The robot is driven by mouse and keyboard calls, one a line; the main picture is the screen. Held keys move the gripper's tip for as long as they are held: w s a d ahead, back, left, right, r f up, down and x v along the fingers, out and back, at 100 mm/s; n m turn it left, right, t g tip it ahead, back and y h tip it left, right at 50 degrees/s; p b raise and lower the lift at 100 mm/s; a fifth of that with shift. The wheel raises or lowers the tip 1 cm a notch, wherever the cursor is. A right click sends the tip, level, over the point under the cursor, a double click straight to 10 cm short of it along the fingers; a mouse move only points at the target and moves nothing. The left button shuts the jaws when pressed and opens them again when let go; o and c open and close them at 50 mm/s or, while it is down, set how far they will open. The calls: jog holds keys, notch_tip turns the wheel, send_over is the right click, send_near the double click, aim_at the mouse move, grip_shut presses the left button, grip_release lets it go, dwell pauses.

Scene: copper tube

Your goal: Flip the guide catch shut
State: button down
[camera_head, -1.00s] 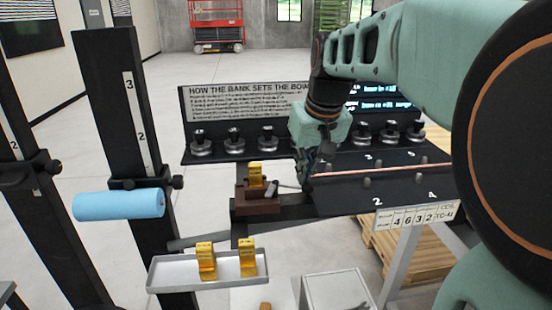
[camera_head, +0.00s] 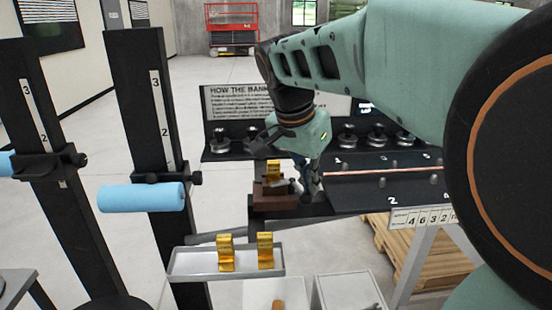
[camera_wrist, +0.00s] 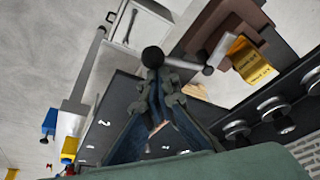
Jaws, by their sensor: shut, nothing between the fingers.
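The brown guide block (camera_head: 276,203) stands on the dark rail left of the sloped board, with a gold stamped piece (camera_head: 273,171) in it. It also shows at the upper right of the wrist view (camera_wrist: 205,35), with the gold piece (camera_wrist: 252,60) there. A short grey lever (camera_wrist: 218,52), which looks like the guide catch, sticks out from the block with a dark round end. My gripper (camera_wrist: 152,58) is shut and empty, its tips just beside the lever's end. Whether they touch is unclear. In the head view my gripper (camera_head: 312,187) is right of the block, partly hidden.
A copper tube (camera_head: 385,170) lies along the sloped black board to the right. A grey tray (camera_head: 190,262) with two gold pieces stands in front. A blue roller (camera_head: 140,197) on a black post is at left. Several silver weights (camera_head: 377,137) line the shelf behind.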

jog(key=shift+s+a+m, duration=0.1)
jog(key=shift+a+m, duration=0.3)
jog(key=shift+m, duration=0.3)
jog(key=shift+s+a, duration=0.15)
jog(key=shift+a, duration=0.3)
notch_tip(320, 180, up, 10)
jog(key=p, duration=0.1)
jog(key=shift+d, duration=0.2)
dwell(0.4)
